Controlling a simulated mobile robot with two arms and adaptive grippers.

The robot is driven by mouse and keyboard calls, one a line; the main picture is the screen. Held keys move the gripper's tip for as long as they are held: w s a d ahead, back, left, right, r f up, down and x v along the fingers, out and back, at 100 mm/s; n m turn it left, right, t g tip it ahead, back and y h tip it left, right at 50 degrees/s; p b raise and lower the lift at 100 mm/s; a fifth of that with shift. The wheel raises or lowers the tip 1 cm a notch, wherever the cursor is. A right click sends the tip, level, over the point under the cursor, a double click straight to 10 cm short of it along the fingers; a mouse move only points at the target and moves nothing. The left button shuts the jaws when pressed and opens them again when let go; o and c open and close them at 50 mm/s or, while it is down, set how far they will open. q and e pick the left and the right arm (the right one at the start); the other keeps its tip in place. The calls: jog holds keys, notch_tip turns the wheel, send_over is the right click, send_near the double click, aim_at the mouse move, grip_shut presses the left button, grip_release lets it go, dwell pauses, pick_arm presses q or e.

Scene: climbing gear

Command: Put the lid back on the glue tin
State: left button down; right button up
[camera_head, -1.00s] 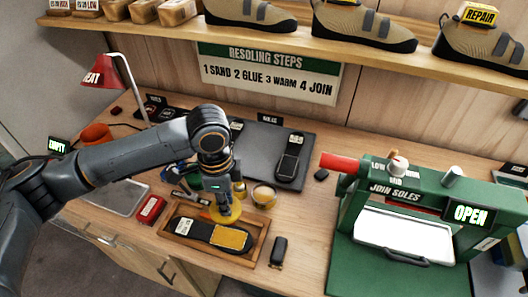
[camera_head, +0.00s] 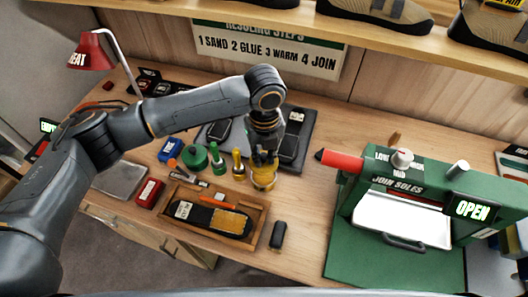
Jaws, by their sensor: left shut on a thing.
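The glue tin (camera_head: 263,183) is a small yellowish tin on the bench, just behind the wooden tray and right of the small bottles. My left gripper (camera_head: 263,157) comes down from above, directly over the tin, with its fingers at the tin's top. It is shut on the yellow lid, which is mostly hidden by the fingers. The lid is at the mouth of the tin; I cannot tell whether it touches the rim or sits level. My right gripper is not in view.
A wooden tray (camera_head: 258,236) with a dark shoe sole (camera_head: 190,212) lies in front of the tin. A green bottle (camera_head: 217,160) and a yellow bottle (camera_head: 238,163) stand close left. A green press (camera_head: 345,246) stands at right. Bare bench lies between tin and press.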

pick_arm(q)
notch_tip(320, 180, down, 4)
jog(key=b, duration=0.3)
jog(key=shift+r, duration=0.25)
jog(key=shift+f+b, duration=0.25)
jog(key=shift+b, duration=0.05)
jog(key=shift+f, duration=0.85)
jog(key=shift+r+p, duration=0.1)
jog(key=shift+p, duration=0.45)
jog(key=shift+f, duration=0.25)
dwell(1.0)
jog(key=shift+p, duration=0.6)
dwell(0.4)
jog(key=c, duration=1.1)
grip_release()
jog(key=shift+c, duration=0.2)
jog(key=shift+o, duration=0.5)
